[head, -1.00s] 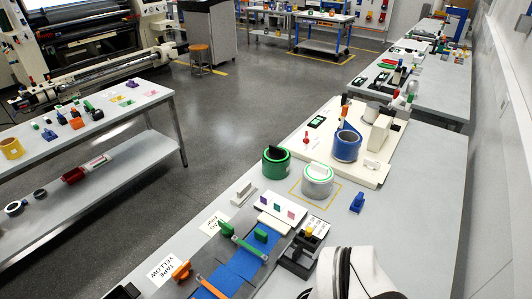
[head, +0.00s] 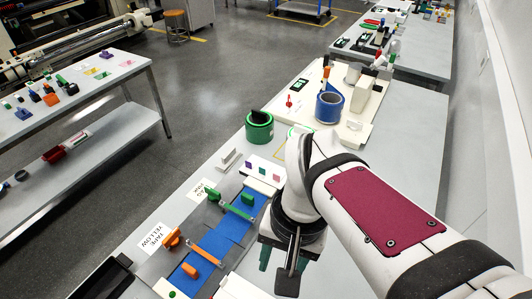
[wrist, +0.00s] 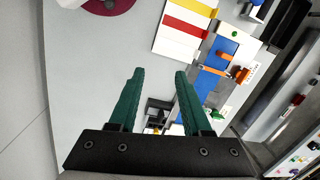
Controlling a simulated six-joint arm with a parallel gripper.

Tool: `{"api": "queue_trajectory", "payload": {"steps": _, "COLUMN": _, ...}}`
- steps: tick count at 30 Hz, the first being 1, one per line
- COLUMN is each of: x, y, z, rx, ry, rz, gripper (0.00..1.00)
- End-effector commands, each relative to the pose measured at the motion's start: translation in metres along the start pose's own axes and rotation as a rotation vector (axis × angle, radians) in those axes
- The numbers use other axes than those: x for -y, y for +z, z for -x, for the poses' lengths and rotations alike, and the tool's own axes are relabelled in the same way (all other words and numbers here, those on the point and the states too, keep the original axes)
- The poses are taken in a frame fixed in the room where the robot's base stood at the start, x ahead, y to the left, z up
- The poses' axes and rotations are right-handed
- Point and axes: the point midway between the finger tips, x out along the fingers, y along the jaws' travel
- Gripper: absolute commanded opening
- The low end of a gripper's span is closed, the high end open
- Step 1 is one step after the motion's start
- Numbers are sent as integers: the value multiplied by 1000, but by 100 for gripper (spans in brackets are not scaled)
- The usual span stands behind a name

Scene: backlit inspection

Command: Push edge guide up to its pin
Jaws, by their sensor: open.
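A blue strip (head: 222,238) runs along a grey bed on the bench, and also shows in the wrist view (wrist: 207,80). An orange bar (head: 203,254) crosses it, with an orange block (head: 172,239) on the left side and a smaller orange block (head: 190,270) on the strip. A green bar (head: 238,211) crosses farther up, between a green block (head: 214,197) and another green piece (head: 248,198). I cannot tell which piece is the edge guide, and its pin is not clear. My gripper (wrist: 160,75) is open and empty, above the bench beside the bed.
A white panel with red and yellow stripes (wrist: 184,28) lies by the strip. A green tape roll (head: 259,127), a blue roll (head: 329,108) and a white block with coloured squares (head: 263,168) stand beyond. A black tray (head: 103,278) is at the near left.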

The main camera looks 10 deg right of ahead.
Motion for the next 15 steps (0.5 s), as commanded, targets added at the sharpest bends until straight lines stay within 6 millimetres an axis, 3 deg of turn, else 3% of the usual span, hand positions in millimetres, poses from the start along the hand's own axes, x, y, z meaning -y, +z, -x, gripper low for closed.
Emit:
{"api": "queue_trajectory", "payload": {"steps": 1, "x": 12, "y": -39, "z": 6, "rx": -6, "ry": 19, "rz": -41, "gripper": 48}}
{"api": "queue_trajectory", "payload": {"steps": 3, "x": 26, "y": -97, "z": 7, "rx": -28, "ry": 42, "rz": -101, "gripper": 48}}
{"api": "queue_trajectory", "payload": {"steps": 7, "x": 39, "y": -184, "z": -8, "rx": -64, "ry": 75, "rz": -189, "gripper": 48}}
{"api": "queue_trajectory", "payload": {"steps": 10, "x": 41, "y": -219, "z": -20, "rx": -81, "ry": 86, "rz": -225, "gripper": 48}}
{"api": "queue_trajectory", "payload": {"steps": 15, "x": 40, "y": -230, "z": -41, "rx": -84, "ry": 92, "rz": -235, "gripper": 48}}
